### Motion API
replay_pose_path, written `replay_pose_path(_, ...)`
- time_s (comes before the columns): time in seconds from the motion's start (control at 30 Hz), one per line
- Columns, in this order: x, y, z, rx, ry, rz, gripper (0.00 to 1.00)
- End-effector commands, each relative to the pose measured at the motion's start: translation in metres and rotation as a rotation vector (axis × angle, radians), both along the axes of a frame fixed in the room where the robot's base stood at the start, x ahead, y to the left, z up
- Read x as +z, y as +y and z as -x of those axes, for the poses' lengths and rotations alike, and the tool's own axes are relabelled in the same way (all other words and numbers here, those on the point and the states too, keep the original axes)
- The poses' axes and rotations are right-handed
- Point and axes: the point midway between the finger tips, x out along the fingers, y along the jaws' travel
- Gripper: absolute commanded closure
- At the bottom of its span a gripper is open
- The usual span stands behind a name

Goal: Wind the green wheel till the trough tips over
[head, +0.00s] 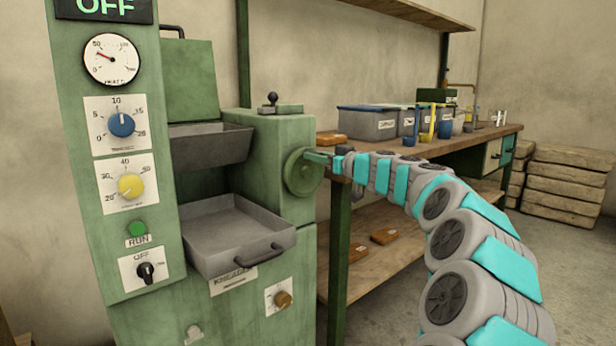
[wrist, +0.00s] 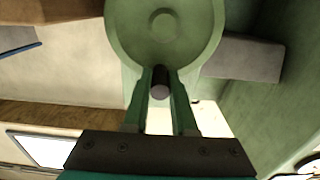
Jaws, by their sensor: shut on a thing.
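The green wheel (head: 304,172) is mounted on the right side of the green machine, beside the workbench. It also fills the upper middle of the wrist view (wrist: 164,30). My gripper (head: 325,158) reaches it from the right. In the wrist view, my gripper's two fingers (wrist: 160,85) are shut on the wheel's dark handle (wrist: 160,90) near the rim. The grey trough (head: 210,147) sits in the machine, left of the wheel and above a pull-out tray. Its open top looks roughly level, and I cannot see into it fully.
A grey tray (head: 238,236) with a handle juts out below the trough. The control panel (head: 122,165) stands at the left, its display reading OFF. A wooden workbench (head: 430,145) with bins is behind my arm.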

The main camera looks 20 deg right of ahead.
Motion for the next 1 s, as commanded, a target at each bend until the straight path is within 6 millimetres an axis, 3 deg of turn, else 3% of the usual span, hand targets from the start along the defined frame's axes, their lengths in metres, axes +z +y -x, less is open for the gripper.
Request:
replay_pose_path(0.43, -0.001, -0.002, -0.001, 0.0, 0.0, 0.0, 1.0)
replay_pose_path(1.0, -0.012, -0.03, -0.011, -0.005, 0.001, 0.0, 1.0)
